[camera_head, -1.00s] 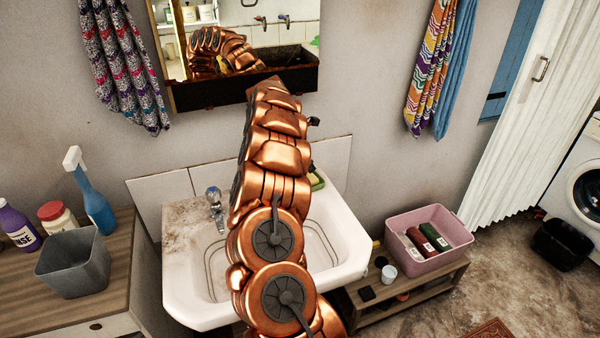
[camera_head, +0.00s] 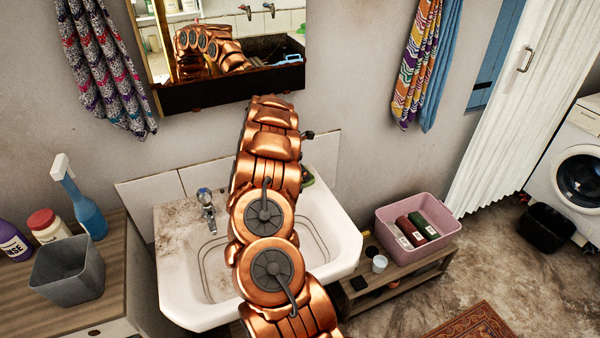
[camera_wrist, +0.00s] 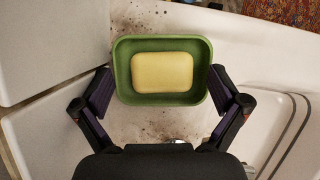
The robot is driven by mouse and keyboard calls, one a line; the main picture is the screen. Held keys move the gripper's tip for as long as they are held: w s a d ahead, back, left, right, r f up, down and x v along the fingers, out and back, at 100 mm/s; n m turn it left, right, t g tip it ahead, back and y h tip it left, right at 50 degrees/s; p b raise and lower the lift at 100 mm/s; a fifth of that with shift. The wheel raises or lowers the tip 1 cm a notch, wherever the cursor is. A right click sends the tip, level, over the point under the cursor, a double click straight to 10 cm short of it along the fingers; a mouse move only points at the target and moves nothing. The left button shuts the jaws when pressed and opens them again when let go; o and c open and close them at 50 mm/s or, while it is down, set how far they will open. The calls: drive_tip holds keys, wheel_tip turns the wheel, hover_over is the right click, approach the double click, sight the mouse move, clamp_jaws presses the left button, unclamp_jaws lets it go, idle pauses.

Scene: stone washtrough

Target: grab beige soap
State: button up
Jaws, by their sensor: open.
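The beige soap (camera_wrist: 162,72) is a pale yellow rounded block. It lies in a green soap dish (camera_wrist: 161,99) on the corner of the white sink, seen in the wrist view. My gripper (camera_wrist: 162,94) is open, with one dark finger on each side of the dish. The soap lies between the fingers in the picture, with nothing held. Whether the fingers touch the dish I cannot tell. In the head view my copper arm covers most of that corner. Only a bit of the green dish (camera_head: 308,179) shows to the right of the arm, and the soap is hidden.
The white sink (camera_head: 180,287) has a tap (camera_head: 206,207) at its back left. Wall tiles (camera_wrist: 45,45) rise close beside the dish. A mirror (camera_head: 283,50) hangs above. A pink basket (camera_head: 391,238) stands at right, a grey bin (camera_head: 68,282) at left.

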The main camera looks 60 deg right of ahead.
drive_tip(key=shift+c, duration=0.4)
drive_tip(key=shift+a, duration=0.1)
drive_tip(key=c, duration=0.7)
drive_tip(key=shift+s+a+f, duration=0.1)
drive_tip(key=shift+s+a, duration=0.05)
drive_tip(key=shift+s, duration=0.1)
drive_tip(key=c, duration=0.5)
